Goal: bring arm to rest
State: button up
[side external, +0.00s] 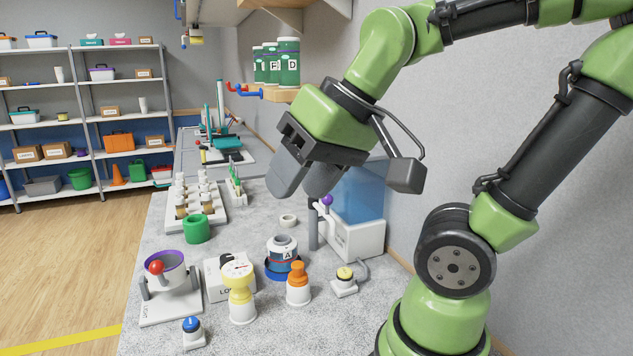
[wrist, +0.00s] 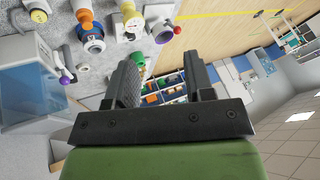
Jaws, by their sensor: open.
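My gripper (side external: 307,178) is open and empty, raised above the grey speckled bench (side external: 237,345) in the side external view. Its two dark fingers point down and to the left, apart from everything on the bench. In the wrist view my gripper (wrist: 168,75) shows two spread fingers with nothing between them but the distant room. My green and black arm reaches in from the right.
Below stand a jar labelled A (side external: 283,252), an orange-topped bottle (side external: 298,285), a yellow gauge bottle (side external: 240,295) and a purple-rimmed pot (side external: 165,275). A blue-tinted tank (side external: 358,210) is close right of the gripper. A bottle shelf (side external: 282,93) hangs behind.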

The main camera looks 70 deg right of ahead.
jog(key=shift+s+a+r+n+t+y, duration=0.1)
jog(key=shift+s+a+n+t+y, duration=0.15)
jog(key=shift+s+a, duration=0.25)
jog(key=shift+s+a+n+t+y, duration=0.15)
jog(key=shift+s+a+t, duration=0.15)
jog(key=shift+s, duration=0.4)
